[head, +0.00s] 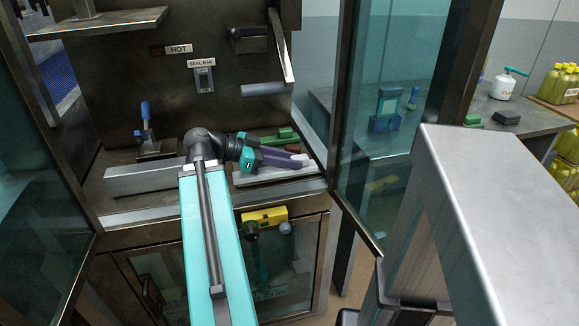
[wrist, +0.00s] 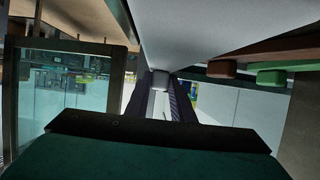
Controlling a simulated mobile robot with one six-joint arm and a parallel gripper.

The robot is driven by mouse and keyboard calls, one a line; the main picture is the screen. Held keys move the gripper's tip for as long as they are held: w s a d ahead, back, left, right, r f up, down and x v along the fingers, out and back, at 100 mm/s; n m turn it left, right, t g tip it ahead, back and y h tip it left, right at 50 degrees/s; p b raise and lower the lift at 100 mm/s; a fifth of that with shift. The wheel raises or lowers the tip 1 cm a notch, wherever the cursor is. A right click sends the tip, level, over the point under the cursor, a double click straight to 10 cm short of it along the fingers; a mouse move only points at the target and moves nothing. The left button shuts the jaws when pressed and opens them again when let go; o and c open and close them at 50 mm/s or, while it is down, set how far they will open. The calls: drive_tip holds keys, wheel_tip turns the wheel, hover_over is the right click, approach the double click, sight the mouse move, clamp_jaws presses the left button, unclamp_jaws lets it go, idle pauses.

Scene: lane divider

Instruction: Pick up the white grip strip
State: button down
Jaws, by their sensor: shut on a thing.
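The white grip strip (head: 262,179) is a long pale bar lying on the right part of the metal work surface in the head view. It fills the upper middle of the wrist view (wrist: 200,30). Its small pale grip block shows at my fingertips in both views. My gripper (head: 296,160) reaches over the strip from the left, its dark purple fingers shut on this block. In the wrist view my gripper (wrist: 160,95) has a finger on each side of the block. The fingers hide part of the block, and I cannot tell whether the strip is lifted.
A green strip (head: 287,133) and a brown strip (head: 284,147) lie just behind the white one. A metal block (head: 145,180) sits left of my arm. A glass door (head: 385,110) stands open at right, and a raised metal flap (head: 281,45) is above.

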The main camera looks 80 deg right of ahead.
drive_tip(key=shift+a+f+b, duration=0.2)
drive_tip(key=shift+a+b, duration=0.35)
drive_tip(key=shift+b, duration=1.55)
drive_tip(key=a+b, duration=0.2)
drive_tip(key=b, duration=0.3)
drive_tip(key=shift+s, duration=0.15)
drive_tip(key=a+b, duration=0.2)
drive_tip(key=b, duration=0.1)
drive_tip(key=a+b, duration=0.2)
drive_tip(key=b, duration=0.2)
drive_tip(key=a+b, duration=0.3)
drive_tip(key=shift+s, duration=0.3)
drive_tip(key=shift+s+a+r+b, duration=0.1)
drive_tip(key=shift+a+r+b, duration=0.1)
drive_tip(key=shift+a+b, duration=1.25)
